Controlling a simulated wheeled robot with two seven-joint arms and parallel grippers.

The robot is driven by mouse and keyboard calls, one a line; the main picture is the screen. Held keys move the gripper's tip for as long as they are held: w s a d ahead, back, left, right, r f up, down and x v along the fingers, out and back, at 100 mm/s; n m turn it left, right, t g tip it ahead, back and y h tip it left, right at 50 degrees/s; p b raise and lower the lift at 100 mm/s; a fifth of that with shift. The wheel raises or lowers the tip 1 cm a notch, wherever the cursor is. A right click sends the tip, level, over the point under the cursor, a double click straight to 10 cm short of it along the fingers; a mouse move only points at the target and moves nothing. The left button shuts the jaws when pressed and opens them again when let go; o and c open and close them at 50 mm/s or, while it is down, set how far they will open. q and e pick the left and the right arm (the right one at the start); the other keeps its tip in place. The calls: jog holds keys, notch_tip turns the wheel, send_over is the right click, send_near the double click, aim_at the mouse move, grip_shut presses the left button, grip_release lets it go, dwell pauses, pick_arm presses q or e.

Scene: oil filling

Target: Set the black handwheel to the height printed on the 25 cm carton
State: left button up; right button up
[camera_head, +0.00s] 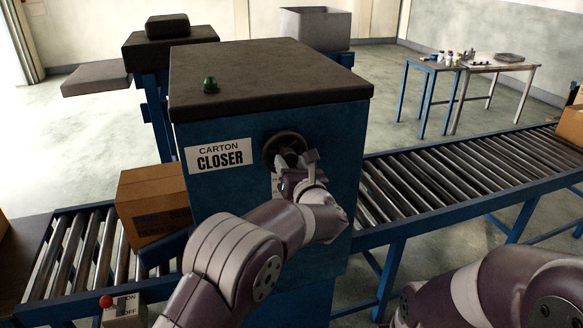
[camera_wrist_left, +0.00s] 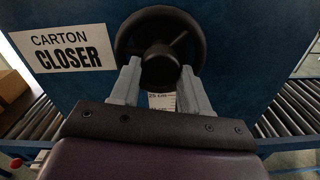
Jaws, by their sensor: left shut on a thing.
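The black handwheel (camera_head: 286,150) is on the front of the blue carton closer (camera_head: 230,215). It also shows in the left wrist view (camera_wrist_left: 160,19), with its hub between the fingers. My left gripper (camera_head: 296,172) is at the wheel's lower part and is shut on its hub; in the left wrist view its two grey fingers (camera_wrist_left: 160,82) reach to either side of the hub. A white scale label (camera_wrist_left: 162,101) below the hub is partly hidden, and its print is hard to read. A brown carton (camera_head: 145,195) sits on the rollers left of the closer; its print is too dark to read.
A roller conveyor (camera_head: 465,170) runs off to the right, with another carton (camera_head: 570,125) at its far end. A switch box (camera_head: 122,312) with a red knob is at the lower left. A table (camera_head: 430,68) with small items stands behind. My right arm is at the lower right.

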pick_arm(q)
jog(key=m+b, duration=0.1)
jog(key=m, duration=0.1)
jog(key=shift+f+m+b, duration=0.2)
jog(key=shift+m+b, duration=0.1)
jog(key=shift+b, duration=0.05)
jog(key=m+b, duration=0.1)
jog(key=m, duration=0.2)
jog(key=shift+r+m, duration=0.15)
jog(key=shift+m, duration=0.15)
jog(key=m, duration=0.3)
jog(key=shift+r+m, duration=0.1)
jog(key=shift+m, duration=0.2)
jog(key=m+p, duration=0.1)
jog(key=m, duration=0.2)
jog(key=shift+a+r+m, duration=0.1)
jog(key=shift+r+m, duration=0.05)
jog(key=shift+m, duration=0.15)
jog(key=m+p, duration=0.2)
jog(key=m, duration=0.2)
jog(key=shift+m, duration=0.3)
jog(key=m+p, duration=0.3)
jog(key=m, duration=0.1)
jog(key=shift+r+m, duration=0.1)
jog(key=shift+m, duration=0.2)
jog(key=m+p, duration=0.3)
jog(key=m, duration=0.2)
jog(key=shift+m+p, duration=0.9)
jog(key=shift+m, duration=0.6)
jog(key=shift+f, duration=0.25)
